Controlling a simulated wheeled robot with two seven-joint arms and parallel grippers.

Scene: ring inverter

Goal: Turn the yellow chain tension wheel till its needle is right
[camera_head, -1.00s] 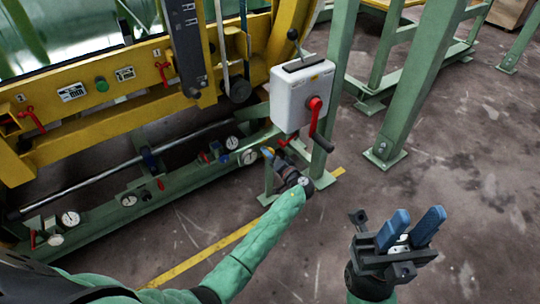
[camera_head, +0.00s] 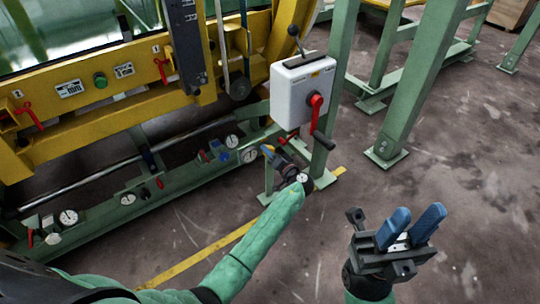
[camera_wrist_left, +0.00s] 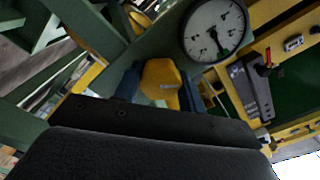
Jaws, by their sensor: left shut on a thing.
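The yellow chain tension wheel (camera_wrist_left: 162,82) shows in the left wrist view, between the blue fingers of my left gripper (camera_wrist_left: 160,88). The gripper is shut on it. In the head view my left gripper (camera_head: 274,153) is at the green lower beam, left of the post under the white box, and mostly hides the wheel. A round white gauge (camera_wrist_left: 215,30) is right beside the wheel; its dark needle points down and slightly right in the left wrist view. The gauge also shows in the head view (camera_head: 250,156), too small to read. My right gripper (camera_head: 411,229) is open and empty above the floor.
A white box (camera_head: 300,92) with a red crank (camera_head: 316,105) stands just above and right of my left gripper. More gauges (camera_head: 68,217) and small valves line the green beam. Green posts (camera_head: 410,90) stand at the right. The floor (camera_head: 480,200) there is clear.

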